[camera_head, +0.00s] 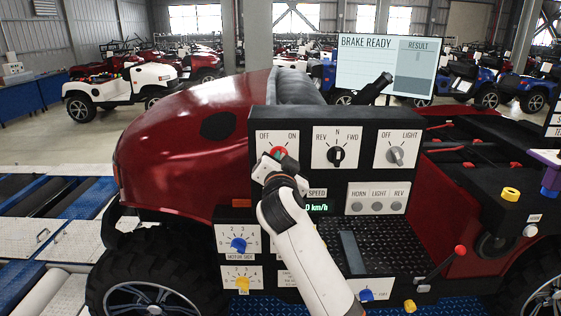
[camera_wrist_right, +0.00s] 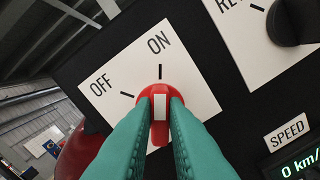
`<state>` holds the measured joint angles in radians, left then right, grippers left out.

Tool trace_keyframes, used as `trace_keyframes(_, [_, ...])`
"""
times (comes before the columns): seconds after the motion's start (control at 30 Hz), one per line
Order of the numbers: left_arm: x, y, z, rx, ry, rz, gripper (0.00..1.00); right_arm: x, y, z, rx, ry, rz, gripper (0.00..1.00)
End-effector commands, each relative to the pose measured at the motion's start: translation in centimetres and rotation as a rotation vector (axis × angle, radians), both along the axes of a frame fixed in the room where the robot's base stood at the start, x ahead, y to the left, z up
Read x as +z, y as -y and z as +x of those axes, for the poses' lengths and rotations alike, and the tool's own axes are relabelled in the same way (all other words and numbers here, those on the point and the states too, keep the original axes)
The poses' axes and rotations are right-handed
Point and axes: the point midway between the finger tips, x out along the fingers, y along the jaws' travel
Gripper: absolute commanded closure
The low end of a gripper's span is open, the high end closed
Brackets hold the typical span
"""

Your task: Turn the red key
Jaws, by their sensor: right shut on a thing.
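The red key (camera_wrist_right: 160,102) sits on the white OFF/ON plate (camera_wrist_right: 205,85) of the black control panel. Its white stripe lines up with the tick under ON in the right wrist view. My right gripper (camera_head: 272,164) is at this plate, and its teal fingers are shut on the red key, one on each side. In the head view a bit of the red key (camera_head: 279,151) shows above the gripper; the rest is hidden behind it. My left gripper is not in view.
To the right of the plate are the REV/N/FWD knob (camera_head: 336,156) and the OFF/LIGHT knob (camera_head: 395,155). Below are a speed display (camera_head: 318,208) and a button plate (camera_head: 377,199). A screen (camera_head: 386,65) behind reads BRAKE READY. A red vehicle (camera_head: 185,150) stands behind the panel.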

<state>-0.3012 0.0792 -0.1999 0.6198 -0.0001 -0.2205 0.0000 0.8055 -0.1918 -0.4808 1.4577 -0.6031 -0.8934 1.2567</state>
Motion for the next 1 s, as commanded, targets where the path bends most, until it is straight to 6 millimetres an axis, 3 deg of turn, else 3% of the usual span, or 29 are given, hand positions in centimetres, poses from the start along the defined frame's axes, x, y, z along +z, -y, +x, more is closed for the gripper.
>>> trace_keyframes(0.37, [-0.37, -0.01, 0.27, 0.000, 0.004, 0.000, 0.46, 0.07, -0.10, 0.01, 0.000, 0.001, -0.154, 1.00])
trace_keyframes(1.0, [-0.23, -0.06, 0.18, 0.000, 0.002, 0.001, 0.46, 0.30, -0.40, 0.03, -0.001, 0.002, -0.750, 1.00])
